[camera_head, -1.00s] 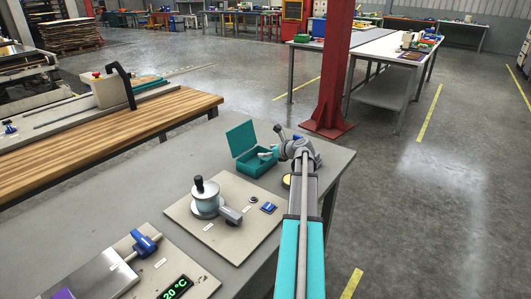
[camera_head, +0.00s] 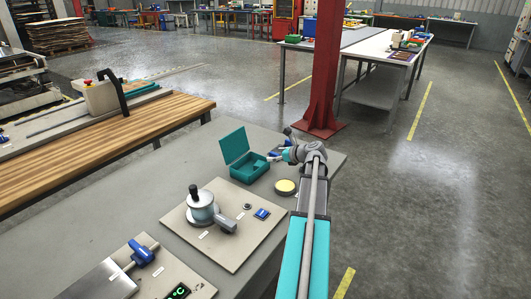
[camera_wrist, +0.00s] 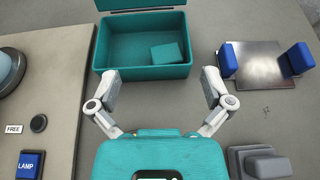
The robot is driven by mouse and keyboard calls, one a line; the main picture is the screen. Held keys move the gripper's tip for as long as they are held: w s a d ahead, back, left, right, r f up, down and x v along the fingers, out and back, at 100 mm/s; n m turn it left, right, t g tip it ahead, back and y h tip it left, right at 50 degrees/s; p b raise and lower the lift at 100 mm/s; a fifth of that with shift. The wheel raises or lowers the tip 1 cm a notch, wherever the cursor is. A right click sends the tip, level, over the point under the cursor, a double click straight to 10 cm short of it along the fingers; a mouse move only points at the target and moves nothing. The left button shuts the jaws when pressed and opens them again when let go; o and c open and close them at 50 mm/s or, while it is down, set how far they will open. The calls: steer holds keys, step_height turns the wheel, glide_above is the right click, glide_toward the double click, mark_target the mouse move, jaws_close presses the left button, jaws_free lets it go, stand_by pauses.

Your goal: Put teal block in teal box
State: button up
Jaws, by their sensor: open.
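The teal box (camera_head: 250,172) stands with its lid raised near the far edge of the grey table, and it also shows in the wrist view (camera_wrist: 145,72). The teal block (camera_wrist: 167,54) lies inside the box, in its right part. My gripper (camera_wrist: 160,92) is open and empty in the wrist view, its two fingers spread apart in front of the box's near wall. In the head view my gripper (camera_head: 277,157) is just right of the box, small and partly hidden by my arm.
A board with a round metal device (camera_head: 202,207) and a blue LAMP switch (camera_wrist: 31,163) lies nearer on the table. A yellow-topped disc (camera_head: 285,186) is beside my arm. A metal plate with blue blocks (camera_wrist: 262,62) lies right of the box. A red column (camera_head: 325,75) stands behind.

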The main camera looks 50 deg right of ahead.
steer(key=shift+p+v, duration=0.45)
steer(key=shift+v, duration=1.2)
